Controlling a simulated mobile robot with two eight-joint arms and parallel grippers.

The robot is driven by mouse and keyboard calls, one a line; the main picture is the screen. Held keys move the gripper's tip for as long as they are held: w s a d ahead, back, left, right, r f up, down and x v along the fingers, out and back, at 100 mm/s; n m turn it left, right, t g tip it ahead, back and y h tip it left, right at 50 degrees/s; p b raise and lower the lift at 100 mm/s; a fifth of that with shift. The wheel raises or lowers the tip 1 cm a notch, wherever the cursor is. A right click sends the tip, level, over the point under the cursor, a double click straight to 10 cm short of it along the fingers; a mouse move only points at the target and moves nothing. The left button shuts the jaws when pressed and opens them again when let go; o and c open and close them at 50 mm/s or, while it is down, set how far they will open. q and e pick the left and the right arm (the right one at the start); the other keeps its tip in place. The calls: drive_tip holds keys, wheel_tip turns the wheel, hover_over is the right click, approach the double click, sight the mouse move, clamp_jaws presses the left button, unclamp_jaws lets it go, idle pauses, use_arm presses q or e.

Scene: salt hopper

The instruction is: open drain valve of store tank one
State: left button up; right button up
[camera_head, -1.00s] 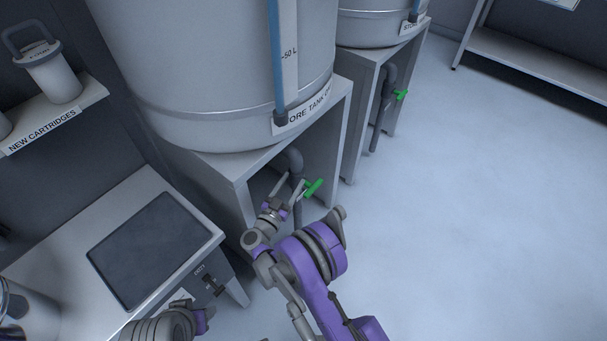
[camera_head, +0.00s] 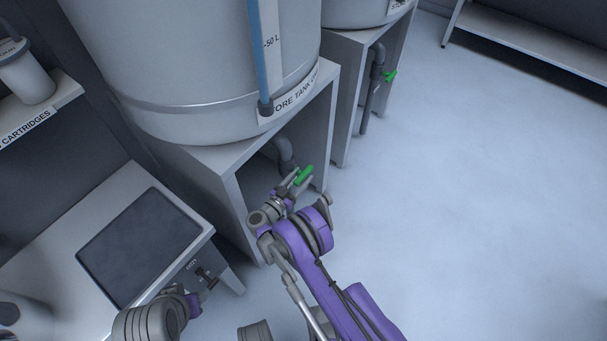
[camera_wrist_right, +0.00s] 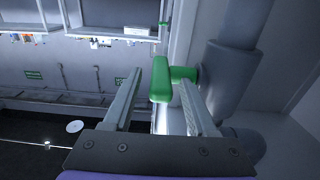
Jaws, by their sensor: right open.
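Store tank one (camera_head: 190,60) is a large white tank on a grey stand (camera_head: 225,157). Its label is partly readable. A grey drain pipe (camera_head: 285,152) bends down beneath it, with the green valve handle (camera_head: 304,175) on its side. My right gripper (camera_head: 297,181) is at the handle. In the right wrist view, the fingers of the right gripper (camera_wrist_right: 170,80) are apart, with the green handle (camera_wrist_right: 160,80) between their tips; contact cannot be told. My left gripper (camera_head: 207,279) is low at the left, by the bench front; its jaws are too small to read.
A second tank (camera_head: 350,12) with its own green handle (camera_head: 391,75) stands behind to the right. A bench with a dark panel (camera_head: 140,245) is at the left, below a cartridge shelf (camera_head: 35,115). The floor (camera_head: 480,200) at right is clear.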

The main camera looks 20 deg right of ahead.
drive_tip(key=shift+x, duration=0.9)
clamp_jaws()
